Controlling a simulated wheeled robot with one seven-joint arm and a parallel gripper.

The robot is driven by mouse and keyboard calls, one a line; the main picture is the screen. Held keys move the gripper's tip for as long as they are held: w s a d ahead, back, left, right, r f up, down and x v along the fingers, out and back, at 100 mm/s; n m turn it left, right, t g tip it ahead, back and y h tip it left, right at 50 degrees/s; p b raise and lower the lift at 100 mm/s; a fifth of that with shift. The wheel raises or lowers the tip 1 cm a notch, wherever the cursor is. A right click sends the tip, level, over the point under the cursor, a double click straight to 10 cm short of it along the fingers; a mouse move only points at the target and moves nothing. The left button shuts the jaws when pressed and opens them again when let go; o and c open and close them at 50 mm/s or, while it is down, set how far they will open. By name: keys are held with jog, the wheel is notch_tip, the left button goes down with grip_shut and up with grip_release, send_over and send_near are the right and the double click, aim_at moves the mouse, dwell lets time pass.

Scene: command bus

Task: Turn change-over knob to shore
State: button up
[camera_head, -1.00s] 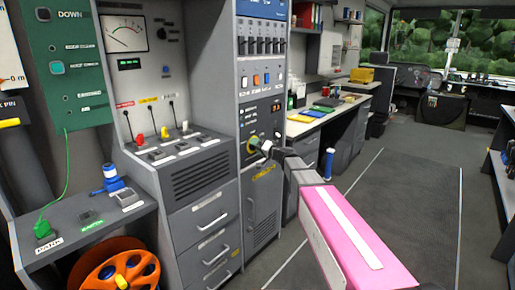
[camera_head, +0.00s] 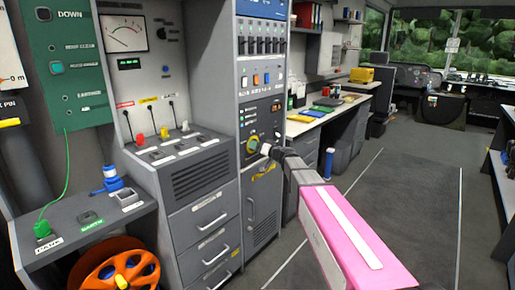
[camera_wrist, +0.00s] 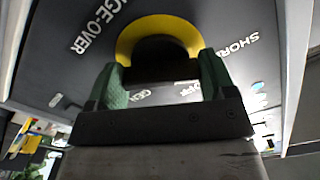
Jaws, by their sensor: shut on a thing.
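The change-over knob (camera_wrist: 160,52) is black inside a yellow ring (camera_wrist: 150,24) in the wrist view. The green pads of my gripper (camera_wrist: 164,78) stand on its two sides, shut on it. The word SHORE (camera_wrist: 237,44) is to the right of the ring, and part of CHANGE-OVER (camera_wrist: 98,27) is to the left. Labels that seem to read GEN and OFF show small below the knob, partly cut off. I cannot tell where the knob points.
Above the knob the panel has a row of buttons (camera_head: 256,79) and several black switches (camera_head: 263,46). A grey cabinet door (camera_head: 262,208) lies below. A worktop (camera_head: 300,127) stands behind to the right. The floor (camera_head: 400,190) at the right is open.

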jog(key=o, duration=0.9)
jog(key=v, duration=1.1)
jog(key=s+d+f+g+h, duration=0.3)
jog(key=s+f+g+h, duration=0.3)
jog(key=s+f, duration=0.85)
jog(key=s+d+f+m+g+h, duration=0.1)
jog(key=s+d+f+h, duration=0.1)
jog(key=s+d+f, duration=0.1)
jog(key=s+d+f+m+g+h, duration=0.2)
jog(key=s+d+f+h, duration=0.1)
jog(key=s+d+f, duration=0.1)
jog(key=s+d+f+m+g+h, duration=0.1)
jog(key=s+d+f+g+h, duration=0.1)
jog(key=s+d, duration=0.3)
jog(key=shift+s+d+f+m+h, duration=0.1)
jog(key=shift+s+f+m+h, duration=0.3)
jog(key=shift+f+h, duration=0.3)
